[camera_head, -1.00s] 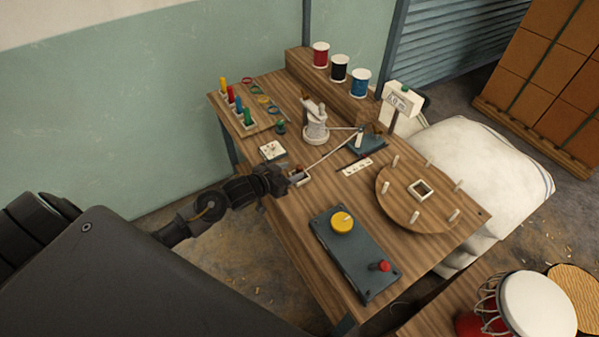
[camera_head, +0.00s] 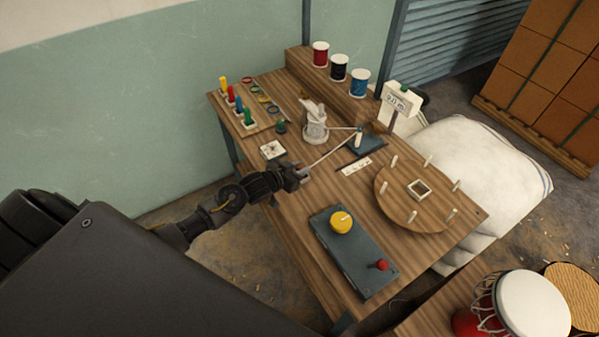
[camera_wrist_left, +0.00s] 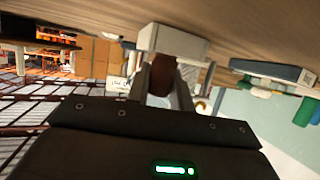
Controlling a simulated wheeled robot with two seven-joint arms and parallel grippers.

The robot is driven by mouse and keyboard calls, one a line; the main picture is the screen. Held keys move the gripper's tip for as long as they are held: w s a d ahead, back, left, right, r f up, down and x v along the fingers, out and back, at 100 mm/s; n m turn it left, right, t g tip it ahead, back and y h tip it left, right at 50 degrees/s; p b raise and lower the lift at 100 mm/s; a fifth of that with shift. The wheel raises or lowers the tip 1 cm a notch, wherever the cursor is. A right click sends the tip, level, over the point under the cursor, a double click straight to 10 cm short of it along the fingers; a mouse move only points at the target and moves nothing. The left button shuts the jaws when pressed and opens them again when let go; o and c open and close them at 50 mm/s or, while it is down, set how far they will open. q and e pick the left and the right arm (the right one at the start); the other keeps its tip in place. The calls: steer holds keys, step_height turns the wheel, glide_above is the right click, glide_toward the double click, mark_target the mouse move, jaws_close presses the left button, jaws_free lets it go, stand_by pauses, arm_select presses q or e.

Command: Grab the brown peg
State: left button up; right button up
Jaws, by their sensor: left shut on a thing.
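The brown peg (camera_wrist_left: 160,76) shows in the left wrist view between my left gripper's two grey fingers. My left gripper (camera_wrist_left: 163,84) is shut on the peg. A white block (camera_wrist_left: 178,41) lies just past the fingertips. In the head view my left gripper (camera_head: 298,172) is at the left edge of the wooden workbench, at the end of a pale cord (camera_head: 327,151). There the gripper hides the peg and most of the white block. My right gripper is not in view.
The cord runs toward a white post (camera_head: 316,124) and a dark blue base (camera_head: 367,143). A round wooden board with pegs (camera_head: 399,205) and a control box with a yellow knob (camera_head: 341,222) stand to the right. Colored spools (camera_head: 339,69) stand behind.

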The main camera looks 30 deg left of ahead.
mark_target(300, 166)
arm_select(q)
steer(key=shift+r, duration=0.45)
jaws_close()
step_height(300, 166, up, 2)
steer(key=shift+r, duration=0.2)
steer(key=s+a+r+b, duration=0.2)
steer(key=s+a+r, duration=0.5)
steer(key=s, duration=0.5)
step_height(300, 166, up, 3)
steer(key=shift+f, duration=0.15)
